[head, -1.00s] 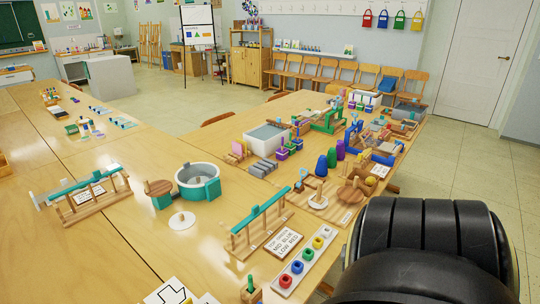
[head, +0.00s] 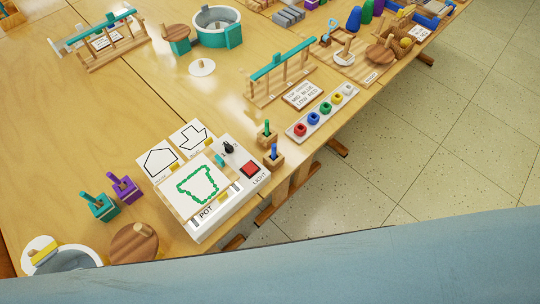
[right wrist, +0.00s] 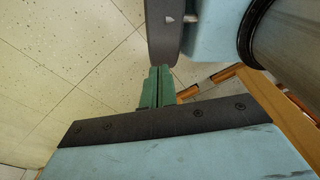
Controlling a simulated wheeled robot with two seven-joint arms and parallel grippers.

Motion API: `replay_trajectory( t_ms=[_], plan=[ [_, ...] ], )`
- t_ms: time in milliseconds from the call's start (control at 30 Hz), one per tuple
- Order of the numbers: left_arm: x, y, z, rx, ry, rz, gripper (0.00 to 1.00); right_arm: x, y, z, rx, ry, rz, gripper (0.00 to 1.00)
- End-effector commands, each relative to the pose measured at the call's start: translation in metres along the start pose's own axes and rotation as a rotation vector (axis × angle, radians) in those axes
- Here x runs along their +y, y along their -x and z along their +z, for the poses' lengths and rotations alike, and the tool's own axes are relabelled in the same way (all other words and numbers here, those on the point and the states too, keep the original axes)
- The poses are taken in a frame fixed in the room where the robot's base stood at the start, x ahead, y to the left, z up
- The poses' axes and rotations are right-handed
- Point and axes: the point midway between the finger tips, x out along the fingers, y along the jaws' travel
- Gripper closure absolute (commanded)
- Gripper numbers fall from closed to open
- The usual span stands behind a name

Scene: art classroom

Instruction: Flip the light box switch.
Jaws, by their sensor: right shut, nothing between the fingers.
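The light box (head: 226,203) is a white box near the table's front edge in the head view, labelled LIGHT and POT. My right gripper (right wrist: 159,70) has green fingers pressed together, empty, over the tiled floor in the right wrist view. The light box does not show in that view. My left gripper is not in view.
Small wooden blocks with a green peg (head: 266,134) and a blue peg (head: 274,157) stand close beside the switch. Outline cards (head: 161,160) lie behind the box. A tray of coloured knobs (head: 301,131) is farther right. Floor is open beyond the table edge.

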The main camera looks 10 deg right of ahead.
Motion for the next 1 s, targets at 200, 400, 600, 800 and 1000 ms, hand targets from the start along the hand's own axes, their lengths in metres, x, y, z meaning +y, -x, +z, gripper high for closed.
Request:
replay_trajectory(
  t_ms=[200,400,600,800,1000],
  plan=[
    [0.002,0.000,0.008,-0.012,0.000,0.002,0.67,0.002,0.000,-0.006,0.009,0.001,0.002,1.00],
    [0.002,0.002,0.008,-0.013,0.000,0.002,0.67,0.016,0.004,-0.038,0.049,0.014,0.017,1.00],
    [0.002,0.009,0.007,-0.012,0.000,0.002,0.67,0.027,0.047,-0.176,0.216,0.064,0.022,1.00],
    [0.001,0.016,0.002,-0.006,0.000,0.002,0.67,0.003,0.143,-0.314,0.403,0.141,-0.013,1.00],
    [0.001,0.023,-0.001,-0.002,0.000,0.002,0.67,-0.047,0.265,-0.390,0.559,0.239,-0.080,1.00]
  ],
)
